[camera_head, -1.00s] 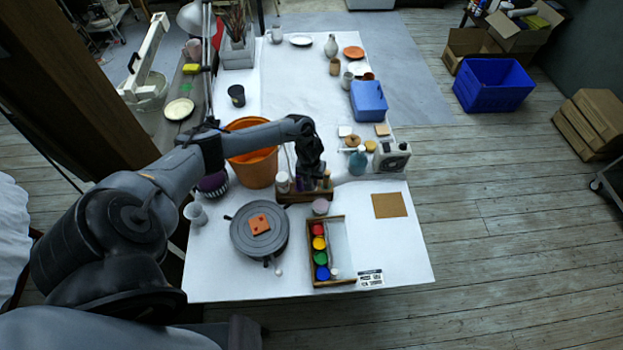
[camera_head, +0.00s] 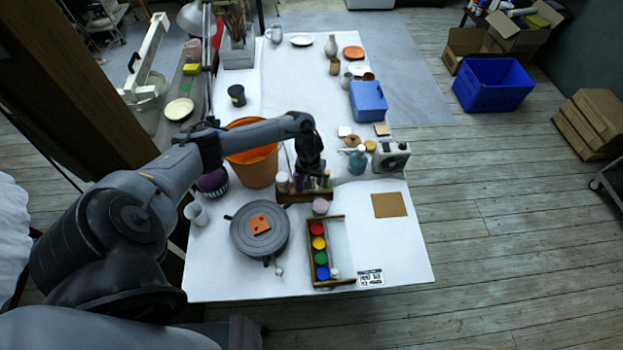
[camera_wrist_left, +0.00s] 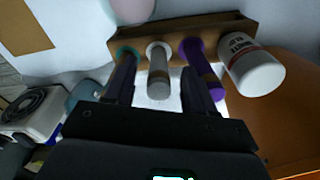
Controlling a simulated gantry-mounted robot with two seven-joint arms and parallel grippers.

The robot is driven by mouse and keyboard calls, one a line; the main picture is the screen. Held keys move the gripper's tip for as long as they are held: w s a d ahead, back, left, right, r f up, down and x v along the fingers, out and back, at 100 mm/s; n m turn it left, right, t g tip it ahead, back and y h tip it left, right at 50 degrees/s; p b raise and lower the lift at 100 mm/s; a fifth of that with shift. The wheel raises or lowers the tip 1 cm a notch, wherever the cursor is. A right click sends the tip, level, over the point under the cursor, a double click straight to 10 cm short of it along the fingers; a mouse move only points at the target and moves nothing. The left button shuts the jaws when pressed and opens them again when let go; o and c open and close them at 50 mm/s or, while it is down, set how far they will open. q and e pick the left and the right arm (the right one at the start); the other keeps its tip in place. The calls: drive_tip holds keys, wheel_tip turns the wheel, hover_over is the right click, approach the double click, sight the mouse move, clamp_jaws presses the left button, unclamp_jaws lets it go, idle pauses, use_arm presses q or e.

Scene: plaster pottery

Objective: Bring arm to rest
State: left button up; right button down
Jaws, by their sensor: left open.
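My left gripper (camera_head: 308,180) is over the small wooden rack (camera_head: 290,197) on the white table, with its fingers pointing down. In the left wrist view the jaws (camera_wrist_left: 158,72) are open, with a grey-white tube (camera_wrist_left: 158,70) standing between them. I cannot tell whether either finger touches it. The wooden rack (camera_wrist_left: 180,30) also holds a teal-topped tube (camera_wrist_left: 126,54) beside one finger and a purple tube (camera_wrist_left: 198,66) beside the other. A white labelled bottle (camera_wrist_left: 250,68) is next to the purple tube. My right gripper is not in view.
An orange bucket (camera_head: 252,168) stands just left of the rack. In front are a grey turntable (camera_head: 245,240) with an orange piece (camera_head: 259,224) and a tray of paint pots (camera_head: 310,270). A blue bottle (camera_head: 357,162) and grey device (camera_head: 391,156) stand to the right.

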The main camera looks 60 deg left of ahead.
use_arm(q)
drive_tip(key=r, duration=0.3)
drive_tip(key=r+p, duration=0.1)
drive_tip(key=r, duration=0.5)
drive_tip(key=shift+s+d, duration=0.25)
drive_tip(key=d+f+m+t, duration=0.2)
drive_tip(key=d+m, duration=0.2)
drive_tip(key=d, duration=0.7)
drive_tip(key=d+f+m+t, duration=0.2)
drive_tip(key=d+m, duration=0.2)
drive_tip(key=d, duration=0.7)
drive_tip(key=s+d+r+m+t, duration=0.1)
drive_tip(key=s+d+r+m, duration=0.15)
drive_tip(key=d, duration=0.45)
drive_tip(key=s+r+g, duration=0.2)
drive_tip(key=s+r, duration=0.7)
drive_tip(key=s, duration=0.3)
drive_tip(key=w+r+p+v, duration=0.1)
drive_tip(key=w+p+v, duration=0.1)
drive_tip(key=p+v, duration=1)
drive_tip(key=shift+w+r+m+h+p, duration=0.25)
drive_tip(key=shift+m+h+p, duration=0.1)
drive_tip(key=shift+p, duration=0.2)
drive_tip(key=shift+a+f, duration=0.1)
